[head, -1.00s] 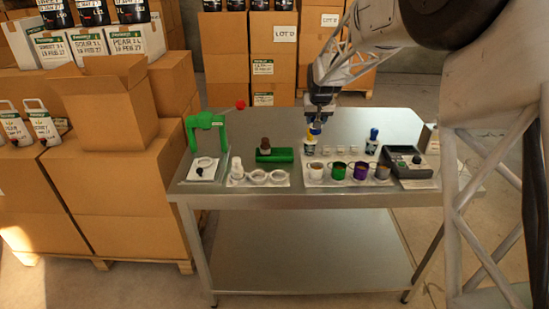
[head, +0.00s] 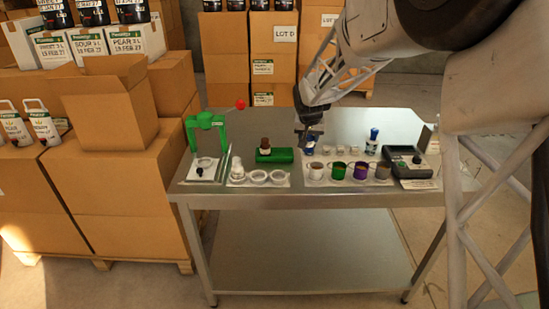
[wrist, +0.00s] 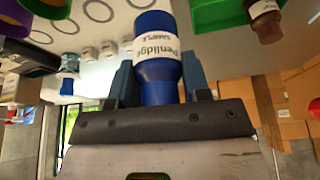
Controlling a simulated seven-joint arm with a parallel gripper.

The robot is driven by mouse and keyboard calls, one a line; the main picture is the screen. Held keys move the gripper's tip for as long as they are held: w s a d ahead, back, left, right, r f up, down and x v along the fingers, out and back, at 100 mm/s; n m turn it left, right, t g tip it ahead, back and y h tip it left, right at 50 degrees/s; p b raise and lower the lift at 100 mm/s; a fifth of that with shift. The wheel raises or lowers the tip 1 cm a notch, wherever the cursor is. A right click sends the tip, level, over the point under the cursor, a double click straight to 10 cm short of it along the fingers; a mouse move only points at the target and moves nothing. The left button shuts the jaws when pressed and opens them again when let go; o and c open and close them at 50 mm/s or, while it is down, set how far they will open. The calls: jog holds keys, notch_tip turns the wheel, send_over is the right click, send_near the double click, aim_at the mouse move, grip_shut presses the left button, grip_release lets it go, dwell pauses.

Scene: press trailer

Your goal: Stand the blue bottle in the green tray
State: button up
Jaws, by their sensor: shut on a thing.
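The blue bottle (wrist: 155,50) carries a white label and sits between the two jaws of my gripper (wrist: 160,80) in the wrist view. In the head view the gripper (head: 309,138) is over the bottle (head: 309,150), hiding its upper part. I cannot tell whether its base touches the table. The green tray (head: 282,156) lies just to the left of it, apart. A brown bottle (head: 265,145) stands at the tray's left end; it also shows in the wrist view (wrist: 265,20).
Several colored cups (head: 338,171) stand in front of the gripper. A green press (head: 205,122) with a red knob is at the left. The table's back is clear.

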jog(key=s+a+f+m, duration=0.1)
jog(key=s+a+f, duration=0.3)
jog(key=s+a, duration=0.1)
jog(key=shift+s+a+f, duration=0.2)
jog(key=shift+s, duration=0.25)
jog(key=shift+w, duration=0.15)
jog(key=w, duration=0.5)
jog(key=w+a+f, duration=0.1)
jog(key=w, duration=0.4)
jog(key=w+a, duration=0.1)
jog(key=w, duration=0.4)
jog(key=shift+w+a+f, duration=0.15)
jog(key=shift+w+f, duration=0.1)
jog(key=shift+w, duration=0.05)
jog(key=shift+f, duration=0.1)
jog(key=shift+f, duration=1.65)
jog(key=shift+f, duration=0.15)
jog(key=o, duration=1.1)
jog(key=shift+c, duration=0.2)
